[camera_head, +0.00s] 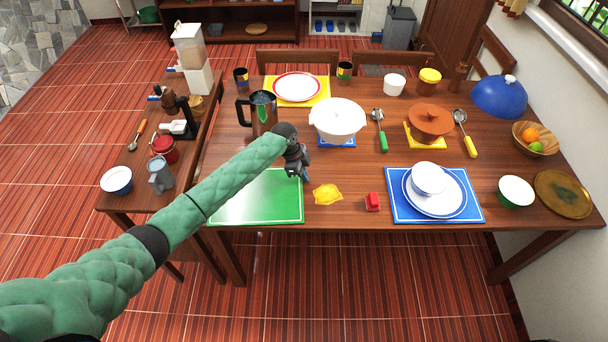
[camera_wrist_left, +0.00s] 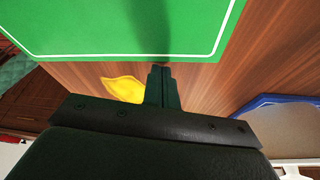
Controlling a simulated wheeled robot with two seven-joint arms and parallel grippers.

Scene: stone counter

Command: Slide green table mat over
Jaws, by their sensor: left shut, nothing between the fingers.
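The green table mat (camera_head: 262,203) with a white border line lies flat at the near left part of the wooden table. It also fills the top of the left wrist view (camera_wrist_left: 120,28). My left gripper (camera_head: 303,174) is shut and empty, at the far right corner of the mat in the head view. In the left wrist view my left gripper (camera_wrist_left: 163,70) has its fingertips close to the mat's edge. I cannot tell whether they touch it. My arm hides the mat's far left part in the head view. My right gripper is not in view.
Further right is a blue mat (camera_head: 397,208) with a plate and bowl. A dark pitcher (camera_head: 263,108) and a white pot (camera_head: 337,119) stand behind.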

